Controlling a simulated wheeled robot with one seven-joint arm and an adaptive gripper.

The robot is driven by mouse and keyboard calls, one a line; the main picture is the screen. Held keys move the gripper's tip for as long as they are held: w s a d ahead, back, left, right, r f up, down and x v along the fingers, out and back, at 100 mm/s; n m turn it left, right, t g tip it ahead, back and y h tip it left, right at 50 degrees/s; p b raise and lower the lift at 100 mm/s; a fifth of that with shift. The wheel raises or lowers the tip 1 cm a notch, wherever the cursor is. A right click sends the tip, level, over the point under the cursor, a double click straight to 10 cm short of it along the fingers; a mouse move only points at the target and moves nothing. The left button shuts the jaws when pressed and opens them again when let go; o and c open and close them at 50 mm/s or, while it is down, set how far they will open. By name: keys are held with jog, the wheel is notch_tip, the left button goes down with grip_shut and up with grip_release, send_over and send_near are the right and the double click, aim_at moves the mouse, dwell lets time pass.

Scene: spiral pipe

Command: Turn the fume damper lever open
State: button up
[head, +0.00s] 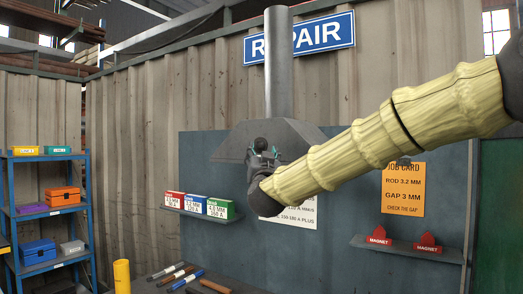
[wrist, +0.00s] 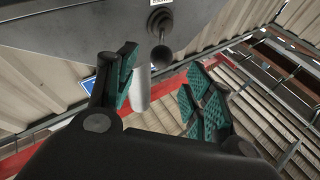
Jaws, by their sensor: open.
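The grey fume hood (head: 285,136) with its round duct (head: 278,65) hangs on the back wall. The damper lever's dark ball end (head: 259,143) shows at the hood front, just above my gripper (head: 261,159). In the wrist view the lever (wrist: 161,56) has a round dark knob near a pivot (wrist: 160,20) on the hood face (wrist: 95,22). My gripper (wrist: 164,80) is open with teal pads. The knob appears between and beyond the fingertips, and nothing is held. Contact cannot be told. My arm hides part of the hood's lower right in the head view.
A small shelf with boxes (head: 198,206) is left below the hood. A shelf with red magnets (head: 405,249) is at the right, under an orange job card (head: 403,189). Rods and a yellow cylinder (head: 121,276) are at the bottom. A blue rack (head: 47,214) stands far left.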

jog(key=shift+v, duration=2.4)
jog(key=shift+d, duration=0.1)
